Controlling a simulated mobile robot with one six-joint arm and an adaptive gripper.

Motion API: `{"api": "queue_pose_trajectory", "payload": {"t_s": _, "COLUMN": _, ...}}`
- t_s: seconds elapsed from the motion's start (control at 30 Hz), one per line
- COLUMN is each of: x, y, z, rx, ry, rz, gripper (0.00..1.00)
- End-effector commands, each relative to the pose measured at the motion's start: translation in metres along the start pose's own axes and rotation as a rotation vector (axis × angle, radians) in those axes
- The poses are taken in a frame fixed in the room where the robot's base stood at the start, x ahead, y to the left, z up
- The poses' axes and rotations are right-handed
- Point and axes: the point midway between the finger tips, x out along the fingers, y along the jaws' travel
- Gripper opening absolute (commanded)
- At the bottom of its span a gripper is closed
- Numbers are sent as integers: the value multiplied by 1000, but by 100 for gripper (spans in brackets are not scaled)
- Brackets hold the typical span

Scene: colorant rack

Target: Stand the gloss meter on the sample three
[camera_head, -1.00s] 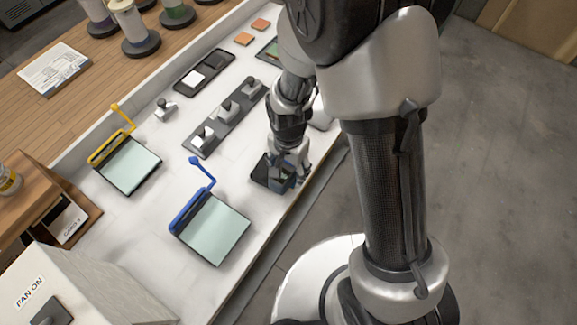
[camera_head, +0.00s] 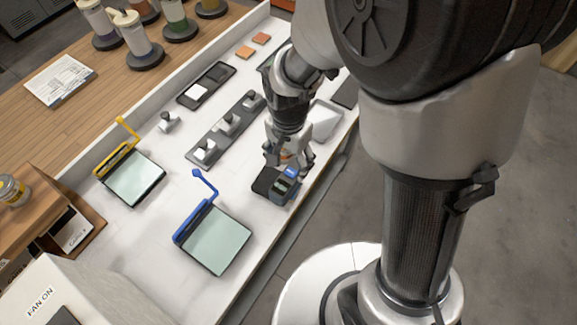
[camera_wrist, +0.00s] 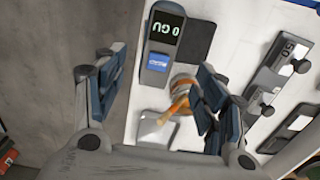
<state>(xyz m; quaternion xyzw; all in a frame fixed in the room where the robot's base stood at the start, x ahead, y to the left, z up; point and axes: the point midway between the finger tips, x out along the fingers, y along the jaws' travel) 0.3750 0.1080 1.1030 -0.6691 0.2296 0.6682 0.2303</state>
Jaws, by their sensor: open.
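The gloss meter (camera_head: 285,186) is a dark grey block with a blue patch, standing near the front edge of the white bench. In the wrist view the meter (camera_wrist: 163,44) has a lit display reading "0 GU". It stands at one side of a black plate (camera_head: 263,180), overlapping it; its base is hidden. The plate (camera_wrist: 199,46) shows no number. My gripper (camera_head: 288,161) is open just above and behind the meter. In the wrist view its fingers (camera_wrist: 160,70) are spread apart with nothing held. I cannot tell which plate is sample three.
A blue-handled board (camera_head: 218,240) and a yellow-handled board (camera_head: 134,180) lie to the left. An orange banded item (camera_wrist: 181,92) is near the fingers.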

Motion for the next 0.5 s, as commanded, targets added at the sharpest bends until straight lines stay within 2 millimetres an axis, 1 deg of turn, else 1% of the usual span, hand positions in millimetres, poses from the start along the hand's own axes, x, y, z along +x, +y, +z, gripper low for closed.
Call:
{"api": "queue_pose_trajectory", "payload": {"t_s": 0.03, "x": -7, "y": 0, "z": 0, "rx": 0, "ry": 0, "rz": -1, "gripper": 65}}
{"api": "queue_pose_trajectory", "payload": {"t_s": 0.1, "x": -12, "y": 0, "z": 0, "rx": 0, "ry": 1, "rz": -1, "gripper": 65}}
{"api": "queue_pose_trajectory", "payload": {"t_s": 0.3, "x": -16, "y": 1, "z": 0, "rx": -2, "ry": 0, "rz": 0, "gripper": 65}}
{"api": "queue_pose_trajectory", "payload": {"t_s": 0.37, "x": -22, "y": 2, "z": -1, "rx": -10, "ry": 5, "rz": -7, "gripper": 65}}
{"api": "queue_pose_trajectory", "payload": {"t_s": 0.47, "x": -45, "y": 11, "z": -5, "rx": -52, "ry": 27, "rz": -34, "gripper": 65}}
{"api": "queue_pose_trajectory", "payload": {"t_s": 0.5, "x": -59, "y": 17, "z": -7, "rx": -80, "ry": 40, "rz": -48, "gripper": 65}}
